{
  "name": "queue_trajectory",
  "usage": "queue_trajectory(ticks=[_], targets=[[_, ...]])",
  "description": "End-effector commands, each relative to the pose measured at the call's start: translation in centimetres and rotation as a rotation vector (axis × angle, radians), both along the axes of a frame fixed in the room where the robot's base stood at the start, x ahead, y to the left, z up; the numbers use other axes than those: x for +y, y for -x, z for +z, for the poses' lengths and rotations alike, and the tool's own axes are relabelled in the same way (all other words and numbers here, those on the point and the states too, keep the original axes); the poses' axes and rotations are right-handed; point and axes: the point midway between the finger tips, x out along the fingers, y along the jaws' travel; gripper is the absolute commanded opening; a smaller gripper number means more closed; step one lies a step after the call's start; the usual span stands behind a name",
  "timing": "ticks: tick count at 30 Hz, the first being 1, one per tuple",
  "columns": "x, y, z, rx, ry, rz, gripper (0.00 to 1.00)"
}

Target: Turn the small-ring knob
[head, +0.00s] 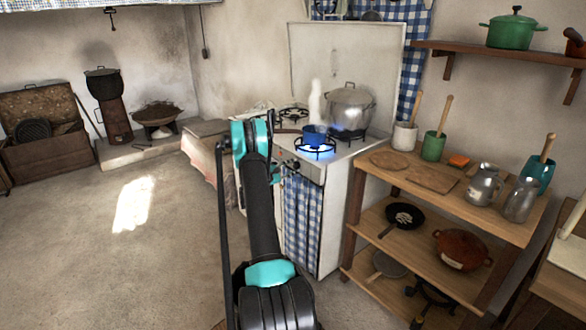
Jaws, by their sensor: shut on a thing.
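The white stove (335,180) stands mid-view with its front panel facing me. A small blue pot (314,135) sits on a front ring, with a blue flame lit under it. A dark knob (296,165) shows on the front panel below this ring. My gripper (274,160) is at the panel, just left of that visible knob. It is shut on a knob there, the small-ring knob by its place. My wrist hides most of the fingers and the held knob, so its turn angle cannot be seen.
A large lidded metal pot (350,107) stands at the back right of the stove. A blue checked curtain (302,215) hangs below the panel. A wooden shelf unit (445,205) with jars and pans stands close on the right. The floor (95,250) on the left is clear.

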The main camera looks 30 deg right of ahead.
Motion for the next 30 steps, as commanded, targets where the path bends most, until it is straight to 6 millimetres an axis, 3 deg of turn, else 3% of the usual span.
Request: queue_trajectory(ticks=[30], targets=[[0.10,0.10,-0.19,-0.956,-0.077,-0.003,0.04]])
